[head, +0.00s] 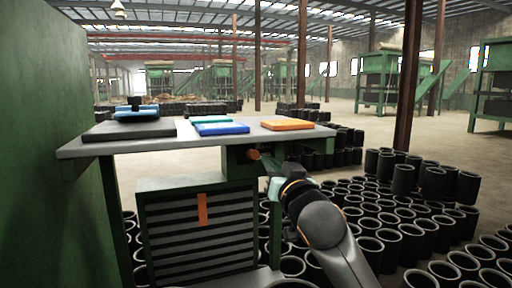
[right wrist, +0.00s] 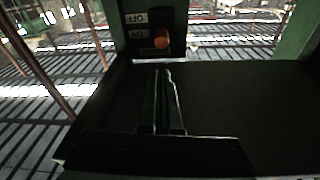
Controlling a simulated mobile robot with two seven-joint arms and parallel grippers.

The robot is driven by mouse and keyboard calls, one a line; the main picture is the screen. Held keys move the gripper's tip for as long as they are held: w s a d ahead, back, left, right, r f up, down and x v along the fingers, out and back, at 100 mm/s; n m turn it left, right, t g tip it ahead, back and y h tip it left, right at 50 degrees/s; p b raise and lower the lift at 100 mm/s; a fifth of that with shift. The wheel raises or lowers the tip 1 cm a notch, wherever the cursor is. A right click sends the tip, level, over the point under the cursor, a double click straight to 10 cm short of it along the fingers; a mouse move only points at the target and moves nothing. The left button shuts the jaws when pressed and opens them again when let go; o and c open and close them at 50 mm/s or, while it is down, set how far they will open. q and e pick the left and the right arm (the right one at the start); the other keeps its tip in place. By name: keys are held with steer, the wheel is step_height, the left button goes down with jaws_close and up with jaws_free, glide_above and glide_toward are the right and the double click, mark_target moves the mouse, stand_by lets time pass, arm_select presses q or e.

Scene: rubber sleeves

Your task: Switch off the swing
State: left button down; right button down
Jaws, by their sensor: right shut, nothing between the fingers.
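An orange knob (head: 253,154) sticks out from a dark green control box (head: 238,163) under the right part of the tabletop. In the right wrist view the orange knob (right wrist: 162,40) sits on a dark panel (right wrist: 140,20) with stacked labels, the top one reading OFF. My right gripper (head: 270,168) is just to the right of the knob in the head view. In its wrist view its fingers (right wrist: 163,75) are together and empty, pointing toward the panel, with the knob beyond the tips. I cannot tell whether they touch. My left gripper is out of view.
The grey tabletop (head: 165,146) holds blue, teal and orange pads (head: 287,124) and a dark mat. A green slatted cabinet (head: 202,225) stands below. Many black rubber sleeves (head: 415,235) crowd the floor to the right. A green wall (head: 40,130) closes the left side.

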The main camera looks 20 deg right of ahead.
mark_target(250, 155)
steer(key=shift+w, duration=0.1)
arm_select(q)
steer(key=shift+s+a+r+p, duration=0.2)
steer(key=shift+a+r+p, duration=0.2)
steer(key=shift+p, duration=0.25)
arm_select(e)
steer(key=w+r, duration=0.1)
steer(key=w, duration=0.8)
steer(key=shift+w+r, duration=0.15)
steer(key=shift+w, duration=0.25)
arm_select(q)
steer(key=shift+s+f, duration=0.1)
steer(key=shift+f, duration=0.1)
arm_select(e)
steer(key=shift+w+d+f, duration=0.1)
steer(key=shift+f, duration=0.1)
